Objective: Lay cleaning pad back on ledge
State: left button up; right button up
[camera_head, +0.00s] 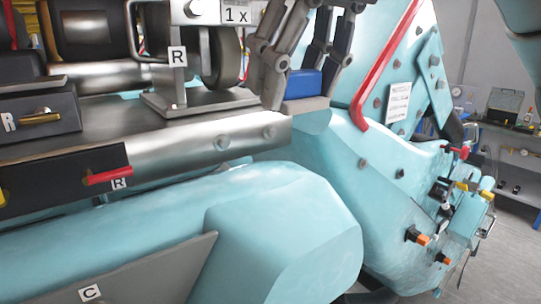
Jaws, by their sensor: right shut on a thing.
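The cleaning pad (304,84) is a small blue block with a grey layer under it, at the upper middle of the head view. My right gripper (300,92) reaches down from above, with one finger on each side of the pad, and is shut on it. The pad is right at the end of the grey metal ledge (215,134), above the teal body. I cannot tell whether its underside touches the surface below. My left gripper is not in view.
A bracket marked R (177,86) with a wheel stands left of the gripper. A red bar (387,68) runs along the teal frame to the right. A red handle (108,176) sticks out below the ledge. A shelf (510,130) stands at the far right.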

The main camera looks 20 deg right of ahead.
jog(key=shift+w+d+f, duration=0.1)
jog(key=shift+d, duration=0.1)
jog(key=w+d+f+p, duration=0.2)
jog(key=w+d+f, duration=0.15)
jog(key=w, duration=0.45)
jog(key=p, duration=0.1)
send_near(288, 163)
jog(key=shift+w+a+f, duration=0.35)
jog(key=shift+w+a, duration=0.15)
jog(key=shift+w, duration=0.2)
jog(key=shift+w+d+f+p, duration=0.15)
jog(key=shift+w+f+p, duration=0.25)
jog(key=shift+f, duration=0.15)
notch_tip(288, 163, down, 3)
jog(key=shift+w+r+p, duration=0.15)
jog(key=shift+p, duration=0.7)
jog(key=shift+f, duration=0.4)
jog(key=shift+f, duration=0.15)
